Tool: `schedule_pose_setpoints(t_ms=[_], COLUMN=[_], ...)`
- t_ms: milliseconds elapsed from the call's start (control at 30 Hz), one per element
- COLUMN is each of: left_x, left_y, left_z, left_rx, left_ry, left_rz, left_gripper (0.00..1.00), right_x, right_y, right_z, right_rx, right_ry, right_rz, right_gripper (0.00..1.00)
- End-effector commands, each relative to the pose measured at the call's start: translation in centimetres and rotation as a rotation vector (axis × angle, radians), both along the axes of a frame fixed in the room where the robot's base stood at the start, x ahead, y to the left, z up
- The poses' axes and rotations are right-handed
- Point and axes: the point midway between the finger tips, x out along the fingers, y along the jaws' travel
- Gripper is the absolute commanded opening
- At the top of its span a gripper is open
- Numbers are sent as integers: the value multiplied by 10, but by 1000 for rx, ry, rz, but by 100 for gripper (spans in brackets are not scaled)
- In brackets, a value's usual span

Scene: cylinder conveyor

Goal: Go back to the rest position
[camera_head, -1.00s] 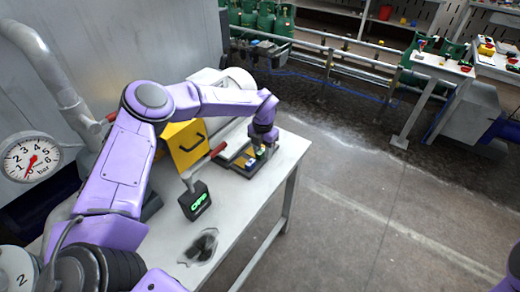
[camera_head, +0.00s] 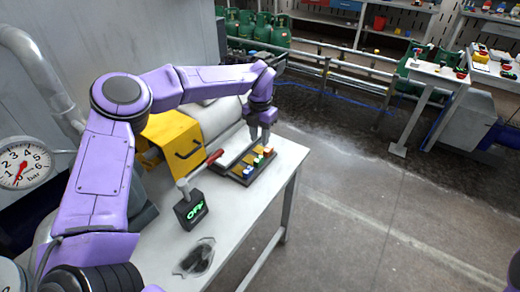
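My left arm reaches in from the left over the white table (camera_head: 232,228). Its gripper (camera_head: 260,138) points down, raised above the far end of a dark tray (camera_head: 240,178). Two fingers show with a gap between them, and nothing is visible between them. The tray holds several small coloured pieces, including a green and white one (camera_head: 258,161) and a blue and white one (camera_head: 247,172). Of my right arm only a purple part shows at the lower right edge; its gripper is out of view.
A pressure gauge (camera_head: 22,163) is at left. Green gas cylinders (camera_head: 262,29) stand behind a rail.

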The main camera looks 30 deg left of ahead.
Motion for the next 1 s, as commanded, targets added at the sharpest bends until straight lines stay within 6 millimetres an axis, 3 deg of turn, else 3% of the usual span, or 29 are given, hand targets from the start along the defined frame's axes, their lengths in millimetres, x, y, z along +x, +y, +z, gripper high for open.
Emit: schedule_pose_setpoints(t_ms=[167, 467, 800, 1000], left_x=[0, 0, -1, 0], left_y=[0, 0, 0, 0], left_z=[8, 2, -64, -92], left_rx=[0, 0, 1, 2], left_ry=[0, 1, 5, 1], left_rz=[1, 0, 1, 1], left_gripper=[34, 34, 34, 34], right_x=[0, 0, 0, 0], right_y=[0, 0, 0, 0], right_z=[-1, 1, 15, 19], right_rx=[0, 0, 0, 0], right_ry=[0, 0, 0, 0], right_rz=[0, 0, 0, 0], right_gripper=[40, 40, 40, 40])
